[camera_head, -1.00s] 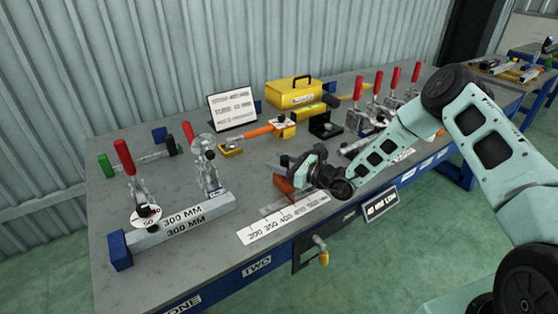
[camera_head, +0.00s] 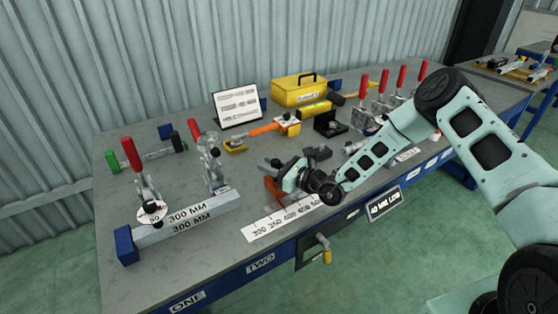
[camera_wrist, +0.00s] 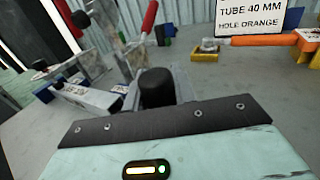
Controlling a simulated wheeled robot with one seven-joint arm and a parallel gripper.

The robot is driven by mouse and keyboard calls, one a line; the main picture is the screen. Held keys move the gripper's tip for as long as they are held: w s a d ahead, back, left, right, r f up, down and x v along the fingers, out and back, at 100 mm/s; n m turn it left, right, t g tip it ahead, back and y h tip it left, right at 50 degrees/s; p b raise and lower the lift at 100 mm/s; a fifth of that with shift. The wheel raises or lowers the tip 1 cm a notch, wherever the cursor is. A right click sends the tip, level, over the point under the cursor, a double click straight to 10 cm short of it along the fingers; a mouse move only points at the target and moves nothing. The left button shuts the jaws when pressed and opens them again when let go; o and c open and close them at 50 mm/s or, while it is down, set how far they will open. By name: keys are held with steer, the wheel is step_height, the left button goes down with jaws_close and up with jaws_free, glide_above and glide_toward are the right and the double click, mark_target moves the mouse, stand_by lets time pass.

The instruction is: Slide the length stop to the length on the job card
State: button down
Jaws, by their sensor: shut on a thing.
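My gripper (camera_head: 280,178) is low over the bench's front middle. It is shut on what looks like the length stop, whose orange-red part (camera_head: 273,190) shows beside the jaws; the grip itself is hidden. The white length scale (camera_head: 284,218) lies just in front, its marks rising from 300 at the left. The orange-red part stands behind the scale's lower marks; the exact reading cannot be told. The job card (camera_head: 238,106) stands at the back; in the wrist view the card (camera_wrist: 250,16) shows "TUBE 40 MM" and "HOLE ORANGE". A black knob (camera_wrist: 157,88) is directly ahead of my gripper.
A grey bar marked 300 MM (camera_head: 188,220) with clamps and a blue end block (camera_head: 125,245) lies at the left. A yellow toolbox (camera_head: 299,90), an orange-handled tool (camera_head: 265,129) and red-handled clamps (camera_head: 383,85) stand behind and right.

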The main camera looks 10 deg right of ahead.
steer(key=c, duration=1.1)
jaws_free()
steer(key=shift+c, duration=0.2)
steer(key=shift+s, duration=0.1)
steer(key=b+v, duration=0.3)
steer(key=v, duration=1.4)
steer(key=shift+s+d+r, duration=0.1)
steer(key=shift+d, duration=0.05)
